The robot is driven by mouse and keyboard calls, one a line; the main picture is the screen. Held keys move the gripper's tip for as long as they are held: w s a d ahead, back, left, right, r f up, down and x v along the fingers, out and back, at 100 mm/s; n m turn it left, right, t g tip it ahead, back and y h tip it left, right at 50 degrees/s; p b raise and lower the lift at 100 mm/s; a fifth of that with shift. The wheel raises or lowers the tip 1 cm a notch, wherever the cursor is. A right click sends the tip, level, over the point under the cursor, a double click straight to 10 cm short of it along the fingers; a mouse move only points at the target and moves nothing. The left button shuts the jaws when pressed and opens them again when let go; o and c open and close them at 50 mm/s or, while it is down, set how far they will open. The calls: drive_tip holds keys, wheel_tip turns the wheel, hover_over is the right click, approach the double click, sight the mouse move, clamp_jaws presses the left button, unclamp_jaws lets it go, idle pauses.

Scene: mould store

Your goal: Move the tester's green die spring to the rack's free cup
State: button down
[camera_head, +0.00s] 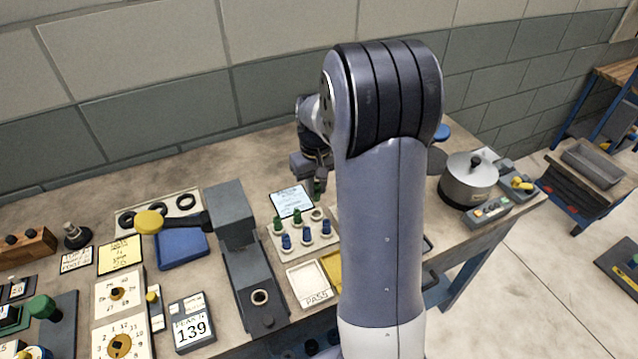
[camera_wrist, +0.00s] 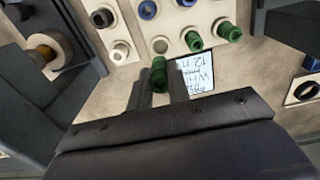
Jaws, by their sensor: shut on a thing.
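My gripper (camera_wrist: 157,88) is shut on a green die spring (camera_wrist: 158,75), which stands upright between the fingers. In the head view the green spring (camera_head: 317,187) shows just beside my arm, behind the rack. The pale rack (camera_head: 304,250) holds green and blue springs in its cups. Its free cup (camera_head: 317,213) is at the back right corner; in the wrist view this empty cup (camera_wrist: 160,45) lies close to the held spring. A grey lever press (camera_head: 238,225), which may be the tester, stands left of the rack with an empty ring seat (camera_head: 260,297).
A blue-white card (camera_head: 291,200) lies behind the rack. A white PASS tray (camera_head: 309,284) and a yellow tray (camera_head: 332,268) are in front. My arm hides the bench right of the rack.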

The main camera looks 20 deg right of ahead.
sight(316, 199)
drive_tip(key=shift+f+b, duration=1.9)
drive_tip(key=shift+f, duration=0.7)
drive_tip(key=shift+f+b, duration=0.55)
drive_tip(key=shift+f, duration=0.45)
idle(0.4)
drive_tip(key=c, duration=1.3)
unclamp_jaws()
drive_tip(key=shift+o, duration=0.7)
drive_tip(key=o, duration=0.3)
drive_tip(key=shift+r, duration=0.15)
